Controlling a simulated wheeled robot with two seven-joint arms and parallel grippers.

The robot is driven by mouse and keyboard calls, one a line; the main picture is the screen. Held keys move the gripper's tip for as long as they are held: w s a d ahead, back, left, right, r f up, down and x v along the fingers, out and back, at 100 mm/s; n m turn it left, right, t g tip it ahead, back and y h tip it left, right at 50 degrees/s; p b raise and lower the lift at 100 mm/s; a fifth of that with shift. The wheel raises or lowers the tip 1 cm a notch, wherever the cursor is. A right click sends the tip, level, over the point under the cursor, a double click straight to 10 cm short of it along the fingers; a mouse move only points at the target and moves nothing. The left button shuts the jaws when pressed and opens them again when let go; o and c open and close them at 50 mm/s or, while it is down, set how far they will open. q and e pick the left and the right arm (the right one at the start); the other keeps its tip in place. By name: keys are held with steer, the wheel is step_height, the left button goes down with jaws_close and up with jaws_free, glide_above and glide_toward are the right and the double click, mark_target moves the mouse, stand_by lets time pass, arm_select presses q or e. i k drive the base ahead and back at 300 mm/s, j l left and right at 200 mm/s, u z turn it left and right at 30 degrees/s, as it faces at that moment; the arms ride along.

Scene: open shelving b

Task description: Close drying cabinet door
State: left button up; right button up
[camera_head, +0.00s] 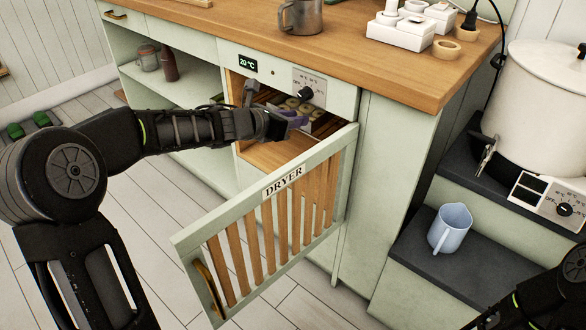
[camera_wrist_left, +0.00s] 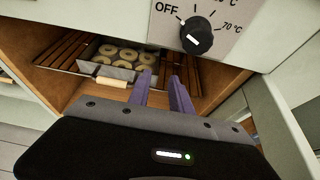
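The drying cabinet door (camera_head: 295,172), a pale green frame with wooden slats and a DRYER label, stands open. It is attached at the cabinet's right side, and its free edge with a brass handle (camera_head: 207,288) points toward me at lower left. My left gripper (camera_head: 298,120) is at the cabinet opening, behind the door's top edge and apart from the handle. In the left wrist view its two purple fingers (camera_wrist_left: 162,82) are apart with nothing between them. They point at the wooden rack inside. My right gripper is not seen.
Inside the dryer, a tray of ring-shaped pieces (camera_wrist_left: 118,53) sits on the slatted rack. The control knob (camera_wrist_left: 196,36) is above. A wooden counter (camera_head: 240,25) lies overhead. A blue jug (camera_head: 450,228) and white pot (camera_head: 545,100) stand on the steps at right.

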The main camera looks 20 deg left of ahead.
mark_target(342, 145)
steer(key=k+j, duration=0.35)
steer(key=j, duration=0.2)
steer(key=k+j, duration=0.35)
steer(key=j, duration=0.15)
